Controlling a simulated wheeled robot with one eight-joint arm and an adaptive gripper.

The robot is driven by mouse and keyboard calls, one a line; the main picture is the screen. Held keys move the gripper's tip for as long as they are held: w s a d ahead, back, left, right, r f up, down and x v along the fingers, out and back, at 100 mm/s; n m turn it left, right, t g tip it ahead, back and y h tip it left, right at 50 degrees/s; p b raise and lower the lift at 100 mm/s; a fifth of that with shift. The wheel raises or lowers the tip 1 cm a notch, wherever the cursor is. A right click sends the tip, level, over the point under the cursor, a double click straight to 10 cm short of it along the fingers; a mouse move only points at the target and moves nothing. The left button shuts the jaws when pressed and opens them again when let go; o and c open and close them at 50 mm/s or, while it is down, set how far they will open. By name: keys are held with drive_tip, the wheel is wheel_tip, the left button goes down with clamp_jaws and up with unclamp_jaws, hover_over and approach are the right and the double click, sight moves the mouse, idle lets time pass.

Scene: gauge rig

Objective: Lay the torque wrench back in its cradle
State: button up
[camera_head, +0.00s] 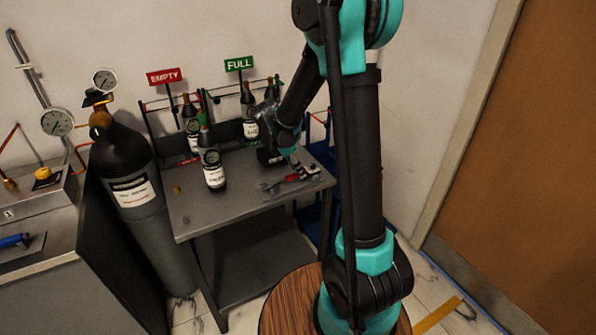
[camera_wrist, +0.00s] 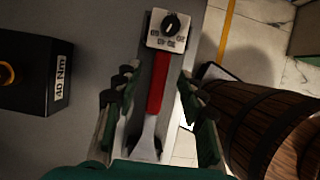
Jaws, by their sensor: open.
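The torque wrench has a red handle (camera_wrist: 158,82), a pale dial block (camera_wrist: 166,30) at one end and a silver end (camera_wrist: 146,140) nearer me.
A black block (camera_wrist: 38,75) marked 40 Nm stands left of the wrench. Bottles, one in front (camera_head: 213,172), stand on the grey bench (camera_head: 215,208), behind them EMPTY (camera_head: 164,76) and FULL (camera_head: 239,64) signs. A large gas cylinder (camera_head: 125,165) stands left. A wooden barrel (camera_wrist: 262,128) is beyond the bench edge.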

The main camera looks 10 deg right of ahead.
drive_tip(key=v, duration=1)
drive_tip(key=shift+r, duration=0.2)
